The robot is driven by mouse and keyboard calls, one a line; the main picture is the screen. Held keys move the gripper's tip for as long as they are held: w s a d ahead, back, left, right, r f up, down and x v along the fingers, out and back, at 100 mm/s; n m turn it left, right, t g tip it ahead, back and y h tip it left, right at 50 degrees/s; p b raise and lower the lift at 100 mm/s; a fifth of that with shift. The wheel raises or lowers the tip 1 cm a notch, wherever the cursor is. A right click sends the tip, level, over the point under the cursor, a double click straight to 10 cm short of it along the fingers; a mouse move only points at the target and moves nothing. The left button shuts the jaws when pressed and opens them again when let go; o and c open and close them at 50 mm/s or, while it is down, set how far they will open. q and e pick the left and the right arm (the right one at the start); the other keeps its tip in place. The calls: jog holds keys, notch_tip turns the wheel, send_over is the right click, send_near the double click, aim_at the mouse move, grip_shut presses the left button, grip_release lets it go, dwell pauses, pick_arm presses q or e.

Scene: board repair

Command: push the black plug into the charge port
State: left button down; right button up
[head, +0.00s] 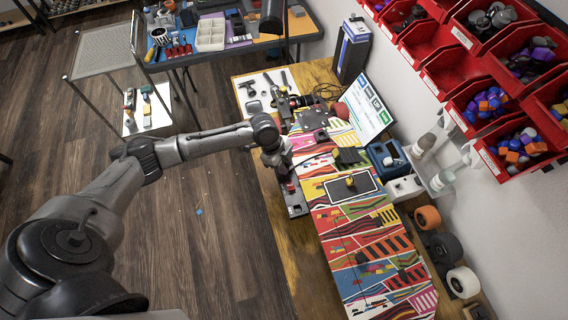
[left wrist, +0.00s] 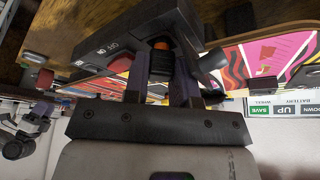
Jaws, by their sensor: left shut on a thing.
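My left gripper (head: 286,178) is over the near-left edge of the colourful board (head: 352,222), at a dark oblong box (head: 297,205). In the left wrist view its two fingers (left wrist: 161,82) are closed around a small dark piece (left wrist: 160,66), which I take to be the black plug; the fingers partly hide it. Just beyond them is the dark box with OFF and ON lettering (left wrist: 112,48). A black cable (head: 318,157) runs from near the gripper towards the board. I cannot make out the charge port, or whether the plug touches it. My right gripper does not show.
A black-rimmed panel (head: 350,187) lies on the board. A blue box (head: 386,158) and wheels (head: 428,217) stand right of it. Red bins (head: 470,90) line the wall. A sign (head: 366,108) leans at the back.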

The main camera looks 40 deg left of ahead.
pick_arm(q)
jog(key=shift+f, duration=0.45)
dwell(0.6)
jog(key=c, duration=1.4)
grip_release()
jog(key=o, duration=0.5)
jog(key=shift+s+f, duration=0.1)
jog(key=shift+s, duration=0.05)
jog(key=shift+o, duration=0.2)
jog(key=shift+c, duration=1.2)
jog(key=shift+o, duration=0.3)
jog(key=shift+a, duration=0.1)
jog(key=shift+o, duration=0.3)
jog(key=shift+r, duration=0.25)
